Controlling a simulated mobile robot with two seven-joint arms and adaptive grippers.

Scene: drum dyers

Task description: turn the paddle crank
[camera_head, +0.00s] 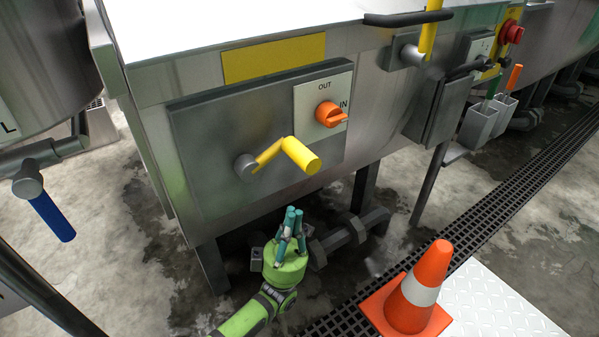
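A yellow crank (299,154) sticks out from a grey hub (245,166) on the front panel of the steel machine. Its thick grip end points down to the right. My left gripper (292,216), green with teal fingers, is below the crank and apart from it in the picture, with nothing seen in it. Its teal fingers point up and look close together, but from this angle I cannot tell whether they are open or shut. A second yellow handle (429,33) is at the top right, cut off by the picture edge. My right gripper is not in view.
An orange knob (328,114) sits on an IN/OUT plate above the crank. Pipes (350,238) and machine legs are behind my gripper. An orange cone (421,285) stands at the lower right. A blue-handled valve (45,208) is at left.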

